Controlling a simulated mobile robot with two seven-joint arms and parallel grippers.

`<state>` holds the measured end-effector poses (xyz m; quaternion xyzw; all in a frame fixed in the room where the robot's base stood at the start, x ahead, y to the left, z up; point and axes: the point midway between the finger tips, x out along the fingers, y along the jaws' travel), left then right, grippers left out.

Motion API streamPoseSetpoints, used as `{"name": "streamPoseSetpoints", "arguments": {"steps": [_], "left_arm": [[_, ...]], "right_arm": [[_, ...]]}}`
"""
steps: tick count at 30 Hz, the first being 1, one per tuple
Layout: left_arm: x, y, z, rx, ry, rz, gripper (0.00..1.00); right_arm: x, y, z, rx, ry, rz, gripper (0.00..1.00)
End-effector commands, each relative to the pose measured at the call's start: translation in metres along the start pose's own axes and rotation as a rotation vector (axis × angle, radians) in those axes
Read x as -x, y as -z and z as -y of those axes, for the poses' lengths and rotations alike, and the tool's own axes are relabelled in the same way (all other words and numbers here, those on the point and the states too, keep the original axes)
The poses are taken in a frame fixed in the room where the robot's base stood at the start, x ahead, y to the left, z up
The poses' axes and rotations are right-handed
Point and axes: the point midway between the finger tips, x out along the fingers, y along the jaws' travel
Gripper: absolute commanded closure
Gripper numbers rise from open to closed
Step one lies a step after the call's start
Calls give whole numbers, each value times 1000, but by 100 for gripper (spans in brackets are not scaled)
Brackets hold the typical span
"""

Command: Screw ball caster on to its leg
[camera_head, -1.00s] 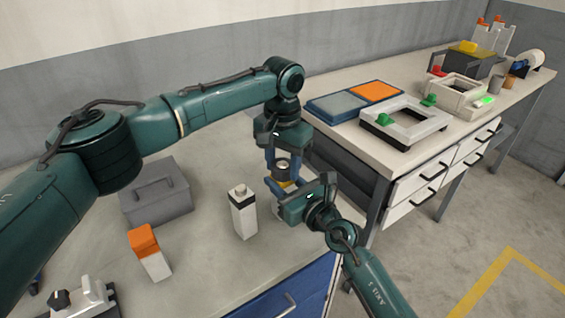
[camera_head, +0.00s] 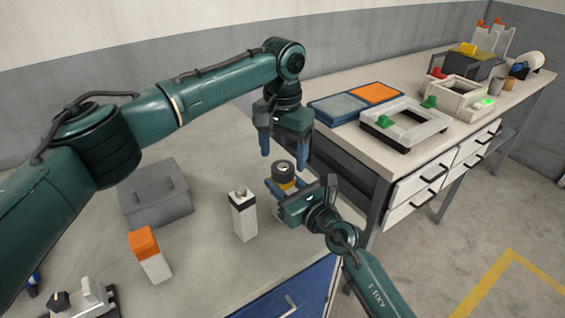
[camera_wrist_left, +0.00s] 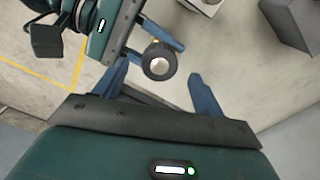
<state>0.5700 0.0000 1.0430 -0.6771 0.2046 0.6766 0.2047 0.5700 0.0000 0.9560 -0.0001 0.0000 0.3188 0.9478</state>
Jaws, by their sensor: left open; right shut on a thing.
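The ball caster (camera_head: 283,167) is a dark round cup with a light ball on top. It sits upright on a part with a yellow band, apparently its leg (camera_head: 285,185). My right gripper (camera_head: 286,188) is shut on this leg from the side, and its fingers hide much of it. My left gripper (camera_head: 284,154) is open and empty, pointing down just above the caster, its fingers apart from it. In the left wrist view the caster (camera_wrist_left: 159,61) shows end-on between the open fingers, with the right gripper behind it. The thread between caster and leg is hidden.
An orange-topped white block (camera_head: 151,255) and a grey box (camera_head: 158,193) stand further left. A second bench (camera_head: 345,134) with trays and frames lies to the right.

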Motion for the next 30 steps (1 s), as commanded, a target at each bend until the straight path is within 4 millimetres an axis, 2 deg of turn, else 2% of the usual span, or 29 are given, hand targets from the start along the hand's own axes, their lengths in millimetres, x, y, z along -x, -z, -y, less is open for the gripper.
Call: {"name": "streamPoseSetpoints", "arguments": {"steps": [1,6,12,16,24,25,30], "left_arm": [[13,1,0,0,-1,-4,30],[49,0,0,1,0,-3,30],[76,0,0,0,0,-1,30],[83,0,0,0,0,0,30],[84,0,0,0,0,1,30],[84,0,0,0,0,1,30],[84,0,0,0,0,1,30]], "right_arm": [[0,0,0,0,0,0,100],[0,0,0,0,0,-1,100],[0,0,0,0,0,0,100],[0,0,0,0,0,-1,100],[0,0,0,0,0,0,100],[0,0,0,0,0,0,62],[0,0,0,0,0,0,48]]}}
